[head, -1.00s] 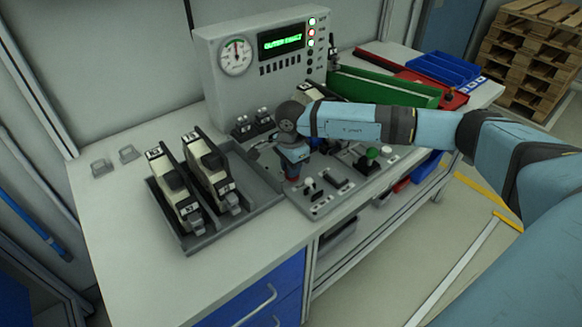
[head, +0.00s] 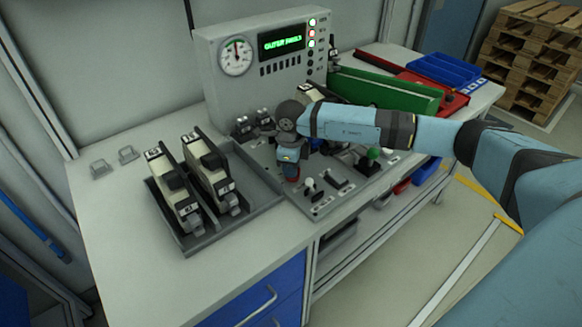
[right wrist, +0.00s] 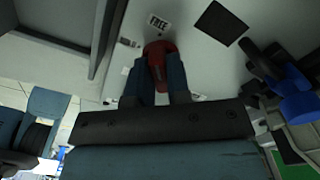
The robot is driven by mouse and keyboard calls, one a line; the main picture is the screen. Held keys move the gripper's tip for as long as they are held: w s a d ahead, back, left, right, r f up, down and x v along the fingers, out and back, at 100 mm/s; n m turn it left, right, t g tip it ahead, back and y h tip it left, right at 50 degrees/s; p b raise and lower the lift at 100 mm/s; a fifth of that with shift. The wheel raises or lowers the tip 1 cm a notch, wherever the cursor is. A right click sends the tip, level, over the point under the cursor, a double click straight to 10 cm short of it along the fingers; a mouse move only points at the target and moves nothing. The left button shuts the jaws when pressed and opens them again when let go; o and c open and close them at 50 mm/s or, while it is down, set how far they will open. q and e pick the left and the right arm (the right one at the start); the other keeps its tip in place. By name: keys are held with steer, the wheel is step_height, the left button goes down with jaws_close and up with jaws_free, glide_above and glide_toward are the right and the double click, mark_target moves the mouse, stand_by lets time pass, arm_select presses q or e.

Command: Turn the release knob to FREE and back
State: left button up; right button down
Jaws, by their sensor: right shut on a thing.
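The release knob is red and sits on the grey control panel, low at the panel's left part in the head view (head: 292,179). It also shows as a red knob in the right wrist view (right wrist: 157,52), next to a white label reading FREE (right wrist: 158,22). My right gripper (head: 291,171) points down over the knob. In the right wrist view its two blue fingers (right wrist: 159,68) stand either side of the knob and are shut on it. The fingers hide part of the knob, and I cannot read its exact angle. My left gripper is not in view.
A grey tray (head: 186,240) with two cream-and-black units stands left of the panel. A box with a gauge and green display (head: 281,42) stands behind. A green-topped knob (head: 373,153) and a white-topped lever (head: 309,183) are close right. The front-left worktop (head: 110,225) is clear.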

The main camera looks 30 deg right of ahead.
steer(key=shift+m, duration=0.8)
steer(key=c, duration=1.1)
jaws_free()
steer(key=shift+r, duration=0.2)
step_height(320, 180, up, 14)
steer(key=shift+f, duration=0.25)
